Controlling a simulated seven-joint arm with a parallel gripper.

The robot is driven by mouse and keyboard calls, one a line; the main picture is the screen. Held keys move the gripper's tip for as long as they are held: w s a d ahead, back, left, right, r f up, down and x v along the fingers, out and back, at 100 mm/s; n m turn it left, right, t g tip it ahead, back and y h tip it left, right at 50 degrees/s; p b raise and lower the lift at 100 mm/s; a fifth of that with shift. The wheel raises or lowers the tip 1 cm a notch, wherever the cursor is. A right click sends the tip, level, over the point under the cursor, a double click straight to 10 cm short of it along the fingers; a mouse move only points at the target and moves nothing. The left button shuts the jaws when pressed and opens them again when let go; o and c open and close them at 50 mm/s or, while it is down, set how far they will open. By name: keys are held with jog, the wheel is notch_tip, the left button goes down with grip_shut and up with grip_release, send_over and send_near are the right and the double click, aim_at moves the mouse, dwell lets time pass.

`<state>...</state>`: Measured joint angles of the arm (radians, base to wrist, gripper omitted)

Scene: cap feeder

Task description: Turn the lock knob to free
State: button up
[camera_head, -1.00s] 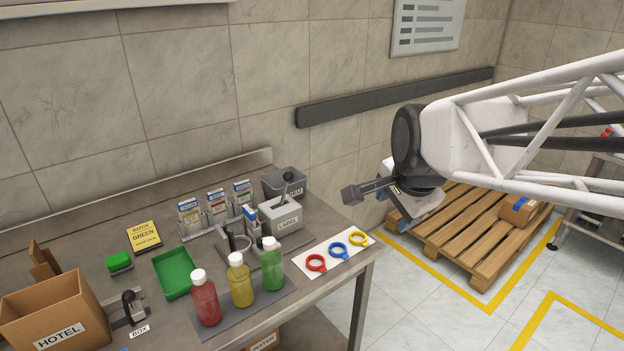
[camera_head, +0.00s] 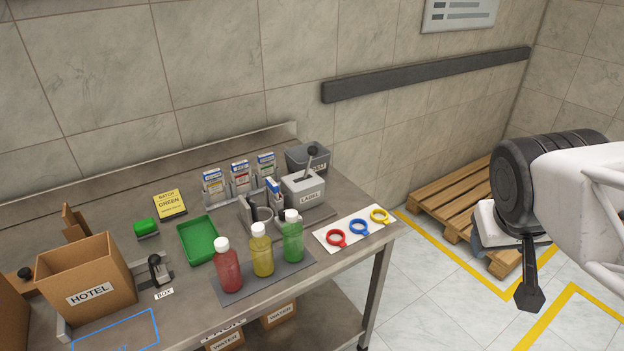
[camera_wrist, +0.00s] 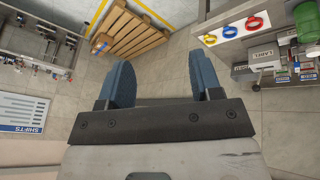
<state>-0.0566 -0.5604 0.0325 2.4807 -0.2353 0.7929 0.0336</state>
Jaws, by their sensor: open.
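No part is marked as the lock knob, and I cannot tell its setting. A small black knob-like part (camera_head: 157,268) stands on a dark base behind the BOX label, right of the HOTEL carton. In the head view my wrist is at the far right, off the table and far from both knobs.
The table holds the HOTEL carton (camera_head: 88,275), a green tray (camera_head: 199,240), red, yellow and green bottles (camera_head: 262,250), a LABEL box with a lever (camera_head: 303,190) and several coloured rings (camera_head: 359,228). A pallet (camera_head: 450,210) lies on the floor behind.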

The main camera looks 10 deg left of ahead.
jog(key=w+a+n+t+h, duration=0.2)
jog(key=w+n+t, duration=0.2)
jog(key=w+n, duration=0.8)
jog(key=w+a+n+t+y, duration=0.2)
jog(key=w+a+n, duration=0.4)
jog(key=w, duration=0.4)
jog(key=n+g+y, duration=0.6)
jog(key=n+g, duration=0.2)
jog(key=n, duration=1.9)
send_over(284, 216)
jog(key=d, duration=0.3)
notch_tip(284, 216, down, 19)
jog(key=shift+s+a, duration=0.2)
jog(key=shift+a, duration=0.05)
jog(key=shift+f, duration=0.1)
jog(key=shift+x, duration=3.8)
